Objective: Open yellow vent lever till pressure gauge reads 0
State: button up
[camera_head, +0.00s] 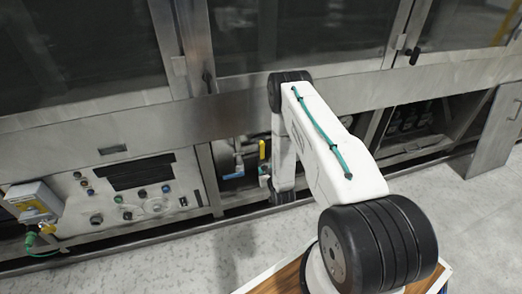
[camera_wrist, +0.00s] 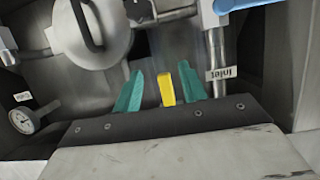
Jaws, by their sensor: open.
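The yellow vent lever (camera_wrist: 166,88) shows in the wrist view between the two green fingers of my gripper (camera_wrist: 161,90). The fingers stand apart, with a gap on each side of the lever. In the head view the yellow lever (camera_head: 262,149) shows just left of my arm, inside the open bay under the machine's windows. A round pressure gauge (camera_wrist: 22,121) with a white dial is at the left of the wrist view. Its needle is too small to read.
A blue lever (camera_head: 233,175) sits left of the yellow one. In the wrist view a pipe with an "Inlet" tag (camera_wrist: 218,74) stands right of the fingers, and a round metal cover (camera_wrist: 90,30) is at upper left. A control panel (camera_head: 130,195) is left of the bay.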

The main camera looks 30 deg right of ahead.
aim_at(263, 152)
jog(key=r+t, duration=0.2)
jog(key=r, duration=0.1)
jog(key=w+r+t, duration=0.1)
jog(key=shift+d+r+h, duration=0.2)
jog(key=shift+d+h, duration=0.05)
jog(key=shift+h, duration=0.15)
jog(key=shift+w+r+t, duration=0.2)
jog(key=shift+t, duration=0.2)
jog(key=x, duration=0.7)
jog(key=shift+w+d, duration=0.1)
jog(key=shift+w, duration=0.15)
grip_shut()
